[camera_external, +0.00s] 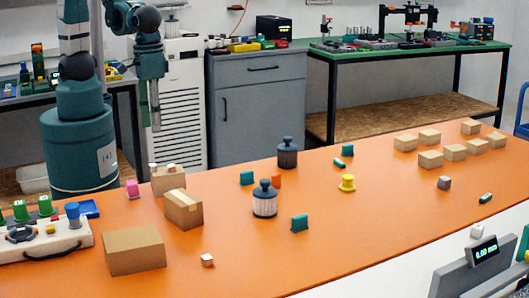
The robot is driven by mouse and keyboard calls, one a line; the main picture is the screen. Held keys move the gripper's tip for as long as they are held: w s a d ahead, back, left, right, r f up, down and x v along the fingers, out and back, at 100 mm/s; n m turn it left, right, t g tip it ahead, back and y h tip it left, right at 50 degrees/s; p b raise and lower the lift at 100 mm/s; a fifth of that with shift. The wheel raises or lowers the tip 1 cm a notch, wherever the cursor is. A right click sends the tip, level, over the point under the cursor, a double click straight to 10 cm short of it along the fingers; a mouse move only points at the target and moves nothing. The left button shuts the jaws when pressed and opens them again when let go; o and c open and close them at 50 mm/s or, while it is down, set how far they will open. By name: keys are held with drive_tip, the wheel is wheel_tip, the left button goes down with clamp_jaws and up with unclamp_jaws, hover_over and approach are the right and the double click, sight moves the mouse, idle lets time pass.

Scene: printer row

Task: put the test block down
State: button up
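My gripper (154,118) hangs pointing down at the upper left, beside the white louvred cabinet and behind the orange table's far edge. Its fingers are small and dark here, and I cannot tell whether they are apart or hold anything. Several small cubes could be the test block, and I cannot tell which one is. A pale cube with a brownish side (207,260) lies near the table's front edge. A grey-brown cube (444,183) lies at the right. A white cube (477,230) is near the front right, by a gauge reading 0.00 mm (485,250).
The orange table (350,235) holds cardboard boxes (135,250) at left, dark ribbed canisters (265,199) in the middle, a yellow knob-like piece (347,183), teal blocks (299,223) and several tan boxes (453,152) at right. The front middle is mostly clear.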

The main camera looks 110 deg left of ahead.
drive_tip(key=s+a+r+m+t, duration=0.2)
drive_tip(key=a+r+m+t, duration=0.5)
drive_tip(key=a+r, duration=0.8)
drive_tip(key=shift+s+a+r+m, duration=0.35)
drive_tip(key=shift+a+m, duration=0.45)
drive_tip(key=shift+a, duration=1.25)
wheel_tip(320, 180, down, 3)
drive_tip(key=b, duration=0.3)
